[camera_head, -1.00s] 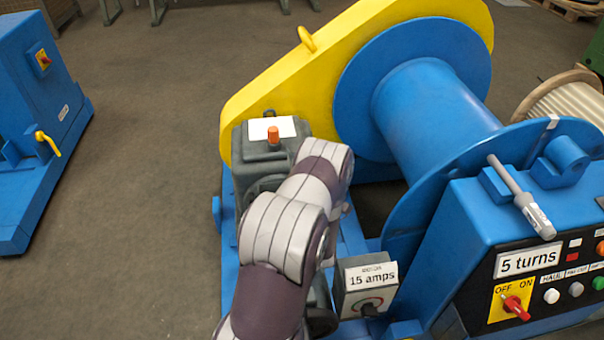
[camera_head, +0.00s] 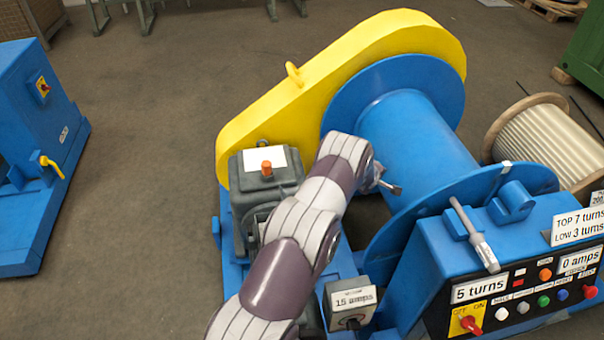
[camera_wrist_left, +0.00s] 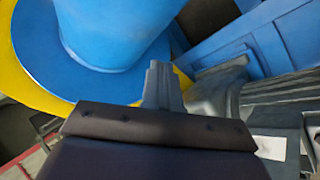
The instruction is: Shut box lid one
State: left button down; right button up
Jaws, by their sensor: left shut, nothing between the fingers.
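No box with a lid marked one can be made out in either view. The nearest box-like part is the grey gearbox (camera_head: 265,185) with an orange cap and a white label, at the winch's left. My left gripper (camera_head: 391,188) is shut and empty, in front of the blue drum (camera_head: 405,130). In the left wrist view its narrow fingers (camera_wrist_left: 160,82) are together, with the drum behind them. My forearm hides part of the winch frame. My right gripper is not in view.
A yellow chain guard (camera_head: 285,105) stands along the drum's far side. A control panel (camera_head: 520,295) with a lever handle (camera_head: 475,235) is at lower right. A cable reel (camera_head: 540,135) stands at right. Open floor (camera_head: 150,180) lies to the left.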

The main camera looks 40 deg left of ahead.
pick_arm(q)
jog(key=s+a+r+m+g+y, duration=0.5)
jog(key=s+a+m+g, duration=0.1)
jog(key=s+a+g, duration=0.4)
jog(key=s+a+f+b, duration=0.5)
jog(key=a+f, duration=0.1)
jog(key=f, duration=0.4)
jog(key=shift+s+h+b, duration=0.15)
jog(key=shift+h+b, duration=0.15)
jog(key=shift+b, duration=0.05)
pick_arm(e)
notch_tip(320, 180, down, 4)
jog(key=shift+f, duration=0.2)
pick_arm(q)
jog(key=shift+a+f, duration=0.1)
jog(key=shift+a, duration=0.1)
